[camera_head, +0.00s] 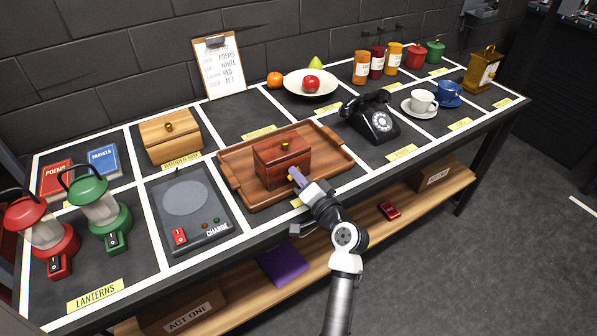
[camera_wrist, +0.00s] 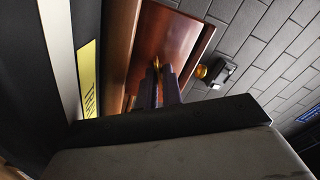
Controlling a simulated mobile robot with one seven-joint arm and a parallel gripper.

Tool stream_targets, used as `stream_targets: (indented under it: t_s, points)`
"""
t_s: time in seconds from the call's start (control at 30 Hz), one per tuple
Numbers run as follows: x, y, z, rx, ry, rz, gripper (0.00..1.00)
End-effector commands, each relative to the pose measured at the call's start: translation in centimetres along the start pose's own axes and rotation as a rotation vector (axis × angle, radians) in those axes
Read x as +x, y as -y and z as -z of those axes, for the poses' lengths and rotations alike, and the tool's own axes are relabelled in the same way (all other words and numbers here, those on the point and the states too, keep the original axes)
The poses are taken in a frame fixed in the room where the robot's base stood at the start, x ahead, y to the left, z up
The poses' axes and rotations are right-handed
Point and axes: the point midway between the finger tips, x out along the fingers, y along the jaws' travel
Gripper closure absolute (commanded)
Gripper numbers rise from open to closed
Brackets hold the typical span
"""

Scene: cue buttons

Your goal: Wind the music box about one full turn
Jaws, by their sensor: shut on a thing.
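The music box is a red-brown wooden box (camera_head: 270,172) with a small brass knob on its lid, standing on a wooden tray (camera_head: 230,185). In the wrist view its polished face (camera_wrist: 170,38) fills the upper middle. My gripper (camera_head: 297,177) is at the box's front right side. In the wrist view my gripper (camera_wrist: 164,84) is shut on a small brass key (camera_wrist: 155,93), which is mostly hidden between the purple-grey fingers. The brass lid knob (camera_wrist: 201,71) shows just to the right of the fingers. The key's turn angle cannot be told.
A black telephone (camera_head: 372,120) stands to the right of the tray. A charge pad (camera_head: 188,205) and a wooden box (camera_head: 171,140) lie to the left. A plate with fruit (camera_head: 312,94) is behind. A shelf below holds a purple cloth or book (camera_head: 283,264).

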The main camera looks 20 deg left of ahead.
Motion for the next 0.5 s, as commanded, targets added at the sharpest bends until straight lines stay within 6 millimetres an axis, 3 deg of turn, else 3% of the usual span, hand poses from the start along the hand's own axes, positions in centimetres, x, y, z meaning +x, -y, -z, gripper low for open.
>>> stream_targets:
  t_s: [0.5]
  points:
    - [-0.02, 0.0, 0.1, 0.397, -0.001, -0.001, 1.0]
